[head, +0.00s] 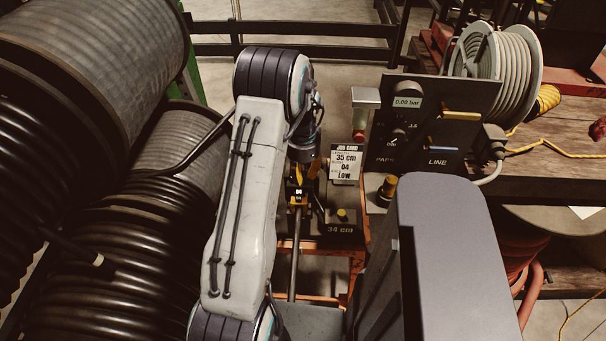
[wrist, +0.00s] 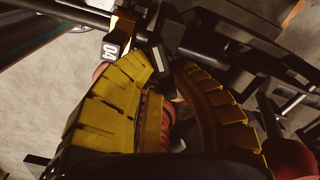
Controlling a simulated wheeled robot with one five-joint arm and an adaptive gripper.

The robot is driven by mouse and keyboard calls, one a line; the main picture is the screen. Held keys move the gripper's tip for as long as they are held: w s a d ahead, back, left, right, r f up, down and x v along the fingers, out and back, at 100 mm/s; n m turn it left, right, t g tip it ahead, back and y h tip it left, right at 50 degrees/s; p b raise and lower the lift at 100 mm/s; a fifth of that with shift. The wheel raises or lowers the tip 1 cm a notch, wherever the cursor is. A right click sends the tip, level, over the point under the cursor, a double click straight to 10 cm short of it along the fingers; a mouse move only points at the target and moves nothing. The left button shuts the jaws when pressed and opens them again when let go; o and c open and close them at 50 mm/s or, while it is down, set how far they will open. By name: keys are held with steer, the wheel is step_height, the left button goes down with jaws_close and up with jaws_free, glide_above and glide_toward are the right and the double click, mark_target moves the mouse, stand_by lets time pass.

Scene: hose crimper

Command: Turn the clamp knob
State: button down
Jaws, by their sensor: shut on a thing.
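My gripper (head: 302,180) is reaching down to the clamp on the rail, mostly hidden behind my arm in the head view. In the wrist view its two yellow ribbed fingers (wrist: 163,78) close around a reddish, ribbed, rounded thing, which appears to be the clamp knob (wrist: 152,122). Only parts of the knob show between the fingers. A block marked 04 (wrist: 111,51) sits beyond the left fingertip. The knob's angle cannot be told.
Large black hose reels (head: 90,90) stand close on the left. A job card (head: 345,163) reads 35 cm, 04, LOW. A dark panel (head: 430,125) with a gauge at 0.00 bar stands right of the rail. Another red rounded part (wrist: 291,158) is right of my fingers.

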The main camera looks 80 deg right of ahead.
mark_target(303, 174)
steer(key=shift+m, duration=0.4)
steer(key=c, duration=1.1)
jaws_free()
steer(key=shift+o, duration=0.2)
step_height(303, 174, up, 12)
stand_by(0.4)
